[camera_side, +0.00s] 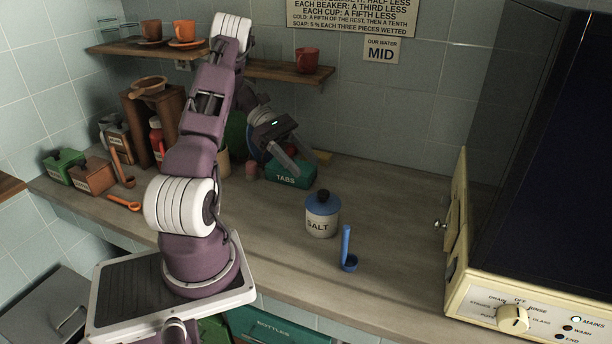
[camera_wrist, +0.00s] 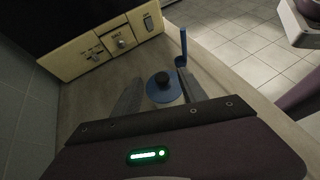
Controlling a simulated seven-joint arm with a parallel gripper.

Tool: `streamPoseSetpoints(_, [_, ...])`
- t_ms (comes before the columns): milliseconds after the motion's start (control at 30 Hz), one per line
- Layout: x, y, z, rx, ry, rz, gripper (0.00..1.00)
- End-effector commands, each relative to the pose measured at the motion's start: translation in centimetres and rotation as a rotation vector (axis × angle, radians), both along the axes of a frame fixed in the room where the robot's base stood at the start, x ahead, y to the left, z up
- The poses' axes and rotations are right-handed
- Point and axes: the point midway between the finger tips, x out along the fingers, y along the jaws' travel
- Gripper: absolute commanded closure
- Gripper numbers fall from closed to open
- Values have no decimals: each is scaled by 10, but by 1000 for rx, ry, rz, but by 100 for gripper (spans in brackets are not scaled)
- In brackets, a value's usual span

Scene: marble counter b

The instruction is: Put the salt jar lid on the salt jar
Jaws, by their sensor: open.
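The white salt jar (camera_side: 321,223), marked SALT, stands upright on the counter in the middle of the side view. The blue salt jar lid (camera_side: 322,203) with its dark knob sits level on top of the jar. In the wrist view the lid (camera_wrist: 162,93) is seen from above, beyond and between my fingers, and hides the jar. My gripper (camera_side: 307,166) is open and empty. It is above and behind the jar, to its left in the side view, in front of the green TABS box, and apart from the lid.
A blue scoop (camera_side: 347,252) with an upright handle is close to the jar, at its front right. The green TABS box (camera_side: 290,176) is behind it. A cream machine (camera_side: 510,300) stands at the right. The counter between jar and machine is clear.

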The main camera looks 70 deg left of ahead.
Motion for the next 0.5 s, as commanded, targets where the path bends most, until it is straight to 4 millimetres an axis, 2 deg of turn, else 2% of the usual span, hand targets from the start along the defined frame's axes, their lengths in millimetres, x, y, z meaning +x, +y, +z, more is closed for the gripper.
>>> streamPoseSetpoints(67, [13, -31, 33, 103, -33, -134, 51])
streamPoseSetpoints(133, [19, -75, 67, 239, -81, -309, 51])
streamPoseSetpoints(233, [8, -142, 108, 464, -179, -590, 51])
streamPoseSetpoints(300, [-12, -186, 130, 640, -277, -793, 51])
streamPoseSetpoints(400, [-51, -234, 150, 919, -459, -1076, 51])
streamPoseSetpoints(500, [-87, -260, 157, 1183, -658, -1294, 51])
